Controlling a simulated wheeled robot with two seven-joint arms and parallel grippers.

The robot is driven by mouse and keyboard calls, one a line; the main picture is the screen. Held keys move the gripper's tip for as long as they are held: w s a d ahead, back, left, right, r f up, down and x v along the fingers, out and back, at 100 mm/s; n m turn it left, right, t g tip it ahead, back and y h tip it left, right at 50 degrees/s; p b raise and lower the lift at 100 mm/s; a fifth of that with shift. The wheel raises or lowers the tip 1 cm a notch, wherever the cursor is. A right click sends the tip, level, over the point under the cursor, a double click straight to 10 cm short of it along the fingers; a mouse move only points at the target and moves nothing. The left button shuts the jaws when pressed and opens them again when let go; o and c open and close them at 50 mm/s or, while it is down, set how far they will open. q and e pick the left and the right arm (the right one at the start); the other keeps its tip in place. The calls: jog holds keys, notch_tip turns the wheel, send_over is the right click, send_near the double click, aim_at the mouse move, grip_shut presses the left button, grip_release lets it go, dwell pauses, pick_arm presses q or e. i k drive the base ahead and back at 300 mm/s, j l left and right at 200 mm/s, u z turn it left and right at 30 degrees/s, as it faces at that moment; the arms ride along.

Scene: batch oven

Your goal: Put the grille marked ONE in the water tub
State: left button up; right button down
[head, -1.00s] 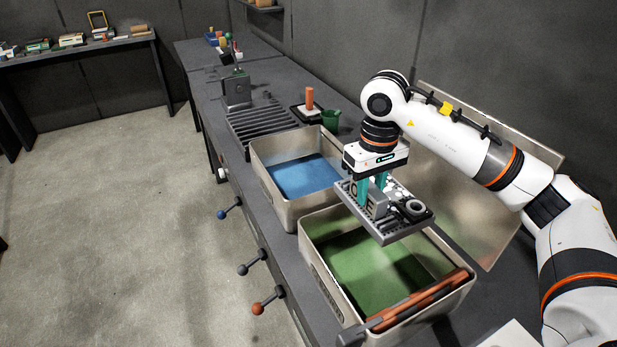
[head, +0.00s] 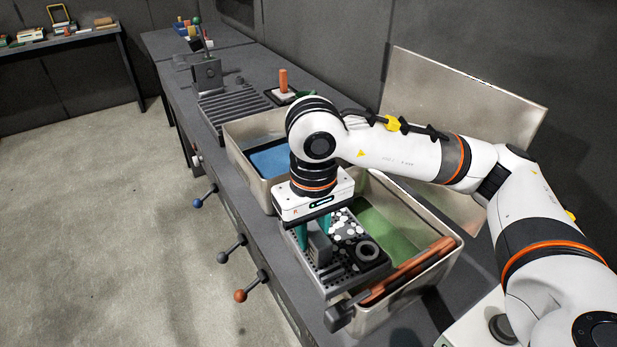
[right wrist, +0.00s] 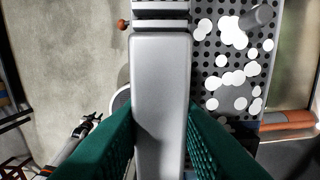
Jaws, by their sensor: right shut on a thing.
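My right gripper (head: 316,238) is shut on the upright grey handle (head: 319,246) of a dark perforated grille (head: 345,278). The grille carries white discs and a dark ring (head: 366,251), and hangs over the near left part of the tub with green contents (head: 385,232). No marking on it is readable now. In the right wrist view the handle (right wrist: 160,85) runs between my green fingers, with the holes and white discs of the grille (right wrist: 205,60) beside it. The tub with blue contents (head: 240,165) stands behind, partly hidden by my right arm. My left gripper is not in view.
An orange bar (head: 412,268) lies along the green tub's near rim, with a dark block (head: 339,317) at its end. A slatted rack (head: 235,110) and an orange-handled tool (head: 284,82) stand beyond. Knobbed levers (head: 232,249) stick out from the counter front.

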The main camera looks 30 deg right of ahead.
aim_at(284, 168)
jog(key=i+j+z, duration=0.45)
jog(key=i, duration=0.35)
jog(key=i+j+z, duration=0.45)
jog(key=i+j, duration=0.2)
jog(key=j, duration=0.25)
